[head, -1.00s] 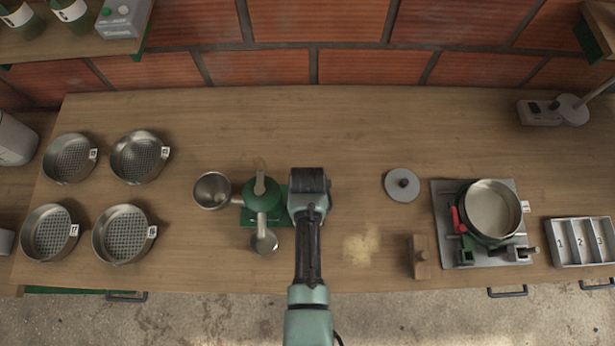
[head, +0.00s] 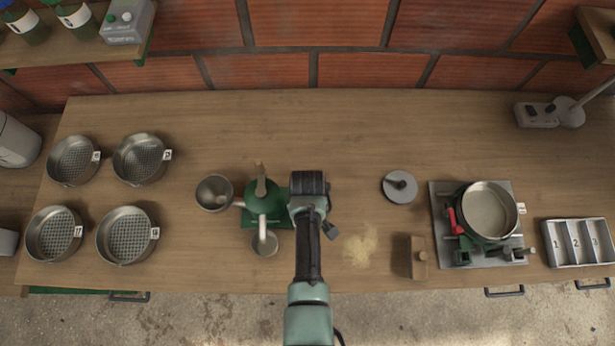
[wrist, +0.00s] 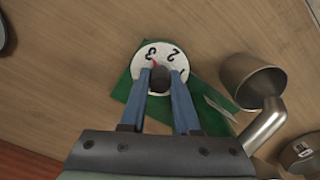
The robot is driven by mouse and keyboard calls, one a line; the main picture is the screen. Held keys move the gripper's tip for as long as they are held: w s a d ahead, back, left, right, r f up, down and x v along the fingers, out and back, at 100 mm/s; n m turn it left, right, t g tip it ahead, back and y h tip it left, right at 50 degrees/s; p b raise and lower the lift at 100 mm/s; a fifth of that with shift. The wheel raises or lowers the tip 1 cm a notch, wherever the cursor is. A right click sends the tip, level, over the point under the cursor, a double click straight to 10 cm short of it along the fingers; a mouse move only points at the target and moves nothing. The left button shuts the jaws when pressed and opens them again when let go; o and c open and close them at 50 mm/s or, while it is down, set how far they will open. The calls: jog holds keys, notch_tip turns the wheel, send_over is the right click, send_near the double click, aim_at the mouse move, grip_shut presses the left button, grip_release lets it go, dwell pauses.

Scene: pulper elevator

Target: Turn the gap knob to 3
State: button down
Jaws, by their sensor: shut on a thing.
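The gap knob (wrist: 159,80) is a dark round knob on a white dial (wrist: 146,91) marked 1, 2 and 3. A red pointer shows at its edge, directed at or very near the 3. My gripper (wrist: 160,82) has its two blue fingers closed on either side of the knob. The dial is on a green base (wrist: 122,91). In the head view the green pulper (head: 262,197) stands left of my arm, and my wrist hides the knob and the fingertips.
A metal cup (head: 214,192) and a lower cup (head: 265,246) flank the pulper. Several sieves (head: 128,235) stand at left. A wooden block (head: 418,258), a grey lid (head: 399,187), a pan (head: 488,211) and a numbered tray (head: 577,242) are at right.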

dwell(0.4)
jog(key=c, duration=0.6)
grip_release()
jog(key=shift+c, duration=0.2)
notch_tip(320, 180, up, 13)
dwell(0.3)
